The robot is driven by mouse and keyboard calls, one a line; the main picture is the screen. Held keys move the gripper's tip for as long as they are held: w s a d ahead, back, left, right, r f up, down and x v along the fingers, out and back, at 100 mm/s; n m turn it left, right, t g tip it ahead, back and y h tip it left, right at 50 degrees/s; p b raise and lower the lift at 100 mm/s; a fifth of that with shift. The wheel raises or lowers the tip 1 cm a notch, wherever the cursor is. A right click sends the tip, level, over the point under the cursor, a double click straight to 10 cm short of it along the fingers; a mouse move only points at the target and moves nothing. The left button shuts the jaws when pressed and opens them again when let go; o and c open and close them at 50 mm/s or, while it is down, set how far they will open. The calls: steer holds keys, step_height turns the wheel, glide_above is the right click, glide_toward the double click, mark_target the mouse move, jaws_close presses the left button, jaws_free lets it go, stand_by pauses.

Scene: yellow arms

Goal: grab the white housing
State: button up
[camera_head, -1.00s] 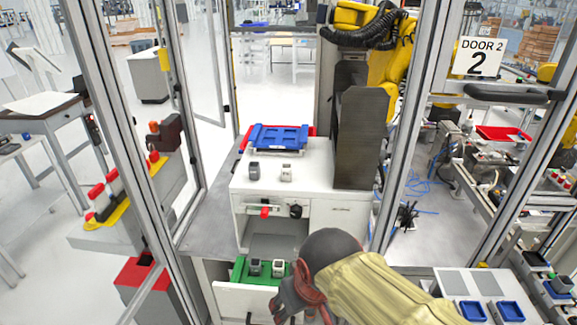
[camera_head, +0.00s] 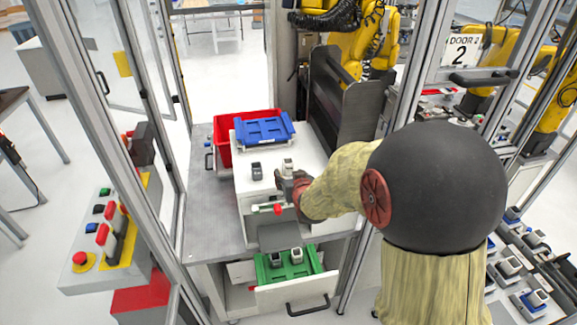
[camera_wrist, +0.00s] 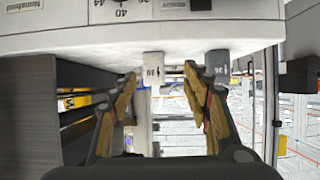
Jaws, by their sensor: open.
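The white housing (camera_head: 288,166) stands on top of the white cabinet, right of a dark grey housing (camera_head: 257,171). In the wrist view, which looks upside down, the white housing (camera_wrist: 153,68) shows between my two fingertips. The dark grey housing (camera_wrist: 218,64) is outside them, past the right finger. My gripper (camera_head: 287,182) is open and empty at the cabinet's front edge, just in front of the white housing. It also shows in the wrist view (camera_wrist: 162,82) with its fingers apart. I cannot tell whether a finger touches the housing.
A blue tray (camera_head: 264,130) and a red bin (camera_head: 224,150) are behind on the cabinet side. An open drawer below holds a green tray (camera_head: 270,276) with two more housings. A red knob (camera_head: 277,209) sticks out of the cabinet front. A dark panel (camera_head: 338,95) rises at the right.

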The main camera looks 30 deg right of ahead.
mark_target(289, 165)
steer(key=w, duration=0.2)
steer(key=d+r, duration=0.1)
steer(key=shift+w+t, duration=0.4)
steer(key=shift+w+d+f+p, duration=0.3)
steer(key=shift+w+d+f, duration=0.2)
steer(key=shift+w, duration=0.15)
steer(key=shift+x, duration=1.8)
steer(key=shift+s+d, duration=0.1)
steer(key=shift+d, duration=0.05)
steer(key=shift+c, duration=0.9)
steer(key=c, duration=0.9)
